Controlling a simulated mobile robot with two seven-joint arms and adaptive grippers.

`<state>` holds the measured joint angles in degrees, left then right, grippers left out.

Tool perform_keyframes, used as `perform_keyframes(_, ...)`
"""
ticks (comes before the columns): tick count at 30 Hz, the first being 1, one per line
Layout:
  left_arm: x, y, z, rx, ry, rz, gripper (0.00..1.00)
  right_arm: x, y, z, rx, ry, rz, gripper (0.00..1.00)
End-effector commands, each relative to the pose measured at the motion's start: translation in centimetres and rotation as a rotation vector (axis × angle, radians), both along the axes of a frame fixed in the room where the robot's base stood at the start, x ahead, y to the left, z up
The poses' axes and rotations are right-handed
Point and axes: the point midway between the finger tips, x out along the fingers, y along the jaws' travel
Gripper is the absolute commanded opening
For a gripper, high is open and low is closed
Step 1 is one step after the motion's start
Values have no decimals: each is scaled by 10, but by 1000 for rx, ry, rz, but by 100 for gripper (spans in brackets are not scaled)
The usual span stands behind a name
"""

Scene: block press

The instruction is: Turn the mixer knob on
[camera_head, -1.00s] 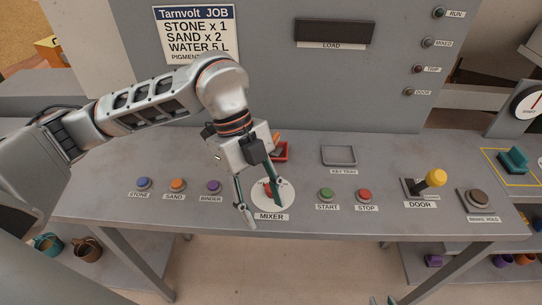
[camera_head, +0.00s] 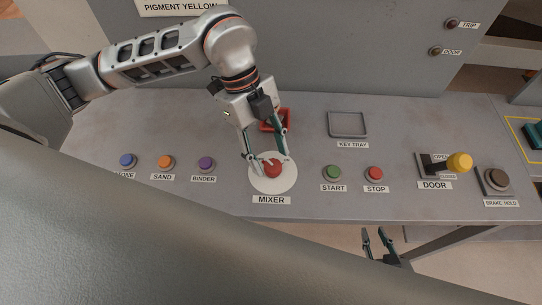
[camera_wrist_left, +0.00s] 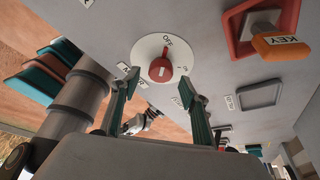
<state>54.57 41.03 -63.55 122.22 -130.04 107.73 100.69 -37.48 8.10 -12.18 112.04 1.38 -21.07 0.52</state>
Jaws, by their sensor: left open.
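The red mixer knob (camera_head: 272,168) sits on a round white dial (camera_head: 289,183) above the MIXER label. In the left wrist view the knob (camera_wrist_left: 160,70) has its narrow end toward OFF, with ON to the right on the dial (camera_wrist_left: 144,48). My left gripper (camera_head: 269,159) points down over the dial, its fingers apart on either side of the knob. In the left wrist view the open fingers (camera_wrist_left: 160,88) show nothing between them but the knob; contact cannot be told. My right gripper (camera_head: 376,243) is low, in front of the bench edge, fingers apart and empty.
STONE, SAND and BINDER buttons (camera_head: 166,162) lie left of the dial; green START (camera_head: 333,173) and red STOP (camera_head: 375,174) lie right. A red key holder (camera_head: 268,125) is behind my gripper. The yellow-knobbed DOOR lever (camera_head: 459,162) stands farther right.

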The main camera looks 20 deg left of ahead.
Motion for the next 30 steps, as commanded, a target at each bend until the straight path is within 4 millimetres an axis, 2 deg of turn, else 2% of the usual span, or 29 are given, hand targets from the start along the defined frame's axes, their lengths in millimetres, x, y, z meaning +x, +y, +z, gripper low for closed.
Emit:
perform_keyframes(6, -4, -7, -18, -1, 1, 1, 45, 5, 0, 8, 2, -13, 0, 26)
perform_keyframes(15, -4, -7, -21, 0, 0, 1, 45, 7, 1, 10, 3, -18, -1, 26)
perform_keyframes(16, -4, -7, -21, 0, 0, 1, 40, 7, 1, 10, 2, -17, -1, 26)
perform_keyframes(20, -4, -7, -21, 0, 0, 1, 6, 6, 0, 8, 2, -15, 0, 26)
perform_keyframes(30, -3, -7, -21, 1, 0, -23, 7, 4, 0, 4, 3, -9, -1, 26)
